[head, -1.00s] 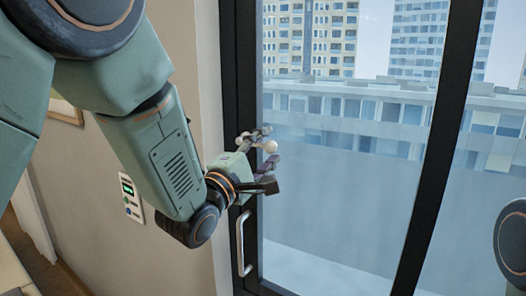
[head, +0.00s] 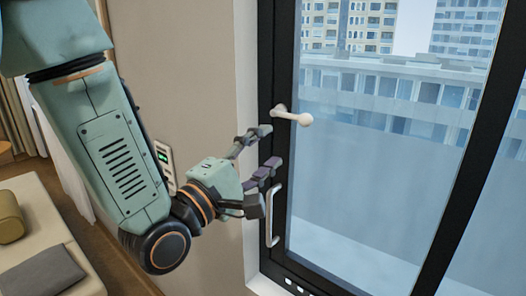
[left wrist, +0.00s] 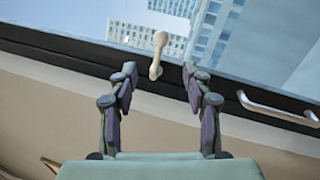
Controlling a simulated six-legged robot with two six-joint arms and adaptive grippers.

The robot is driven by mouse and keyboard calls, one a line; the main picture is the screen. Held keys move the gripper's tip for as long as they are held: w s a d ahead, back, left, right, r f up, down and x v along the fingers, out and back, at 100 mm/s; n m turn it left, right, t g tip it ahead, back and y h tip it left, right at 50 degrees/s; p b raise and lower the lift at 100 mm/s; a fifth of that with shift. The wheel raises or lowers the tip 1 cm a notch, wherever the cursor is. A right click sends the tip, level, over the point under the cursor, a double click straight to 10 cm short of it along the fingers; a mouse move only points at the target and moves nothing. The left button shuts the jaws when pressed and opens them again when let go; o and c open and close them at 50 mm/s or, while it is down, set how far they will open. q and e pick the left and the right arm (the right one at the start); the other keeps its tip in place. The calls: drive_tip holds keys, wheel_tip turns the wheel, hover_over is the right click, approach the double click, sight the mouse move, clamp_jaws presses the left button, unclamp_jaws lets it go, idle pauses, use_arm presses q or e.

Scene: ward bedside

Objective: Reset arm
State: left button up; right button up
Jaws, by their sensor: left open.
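My left gripper (head: 265,152) is open and empty in front of the dark window frame, its fingers pointing right toward the glass. In the left wrist view the two fingers of the left gripper (left wrist: 158,82) stand wide apart with nothing between them. A pale knobbed handle (head: 293,116) on the dark frame is just above the fingertips in the head view. The handle also shows in the left wrist view (left wrist: 157,56), beyond and between the fingertips; they look apart from it. My right gripper is not in view.
A silvery bar handle (head: 271,217) is on the frame below the gripper. A wall panel with a green display (head: 163,158) is behind my left arm. A couch (head: 45,225) with cushions stands at the lower left. Tall buildings show through the glass.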

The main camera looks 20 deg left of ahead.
use_arm(q)
drive_tip(key=shift+s, duration=0.1)
idle(0.3)
drive_tip(key=s+a+f+m+g+y+b, duration=0.1)
drive_tip(key=s+f+m+g+y+b, duration=0.2)
drive_tip(key=f, duration=0.9)
drive_tip(key=s+a+f+m+g+y+b, duration=0.15)
drive_tip(key=f+m+g+b, duration=0.35)
drive_tip(key=f, duration=0.7)
drive_tip(key=s+a+f+m+g+y+b, duration=0.15)
drive_tip(key=f+m, duration=0.35)
drive_tip(key=f, duration=0.6)
drive_tip(key=s+f+m+g+b, duration=0.1)
drive_tip(key=s+f+g+b, duration=0.2)
drive_tip(key=s+f+b, duration=0.2)
drive_tip(key=s+a+f+m+g+b, duration=0.1)
drive_tip(key=s+f+g+b, duration=0.2)
drive_tip(key=s+f, duration=0.9)
drive_tip(key=s+a+f+m+g+y+b, duration=0.1)
drive_tip(key=s+f+g+b, duration=0.2)
drive_tip(key=f, duration=1.5)
drive_tip(key=s+b, duration=0.4)
drive_tip(key=s, duration=0.1)
drive_tip(key=shift+s+f+b, duration=0.15)
drive_tip(key=shift+b, duration=0.25)
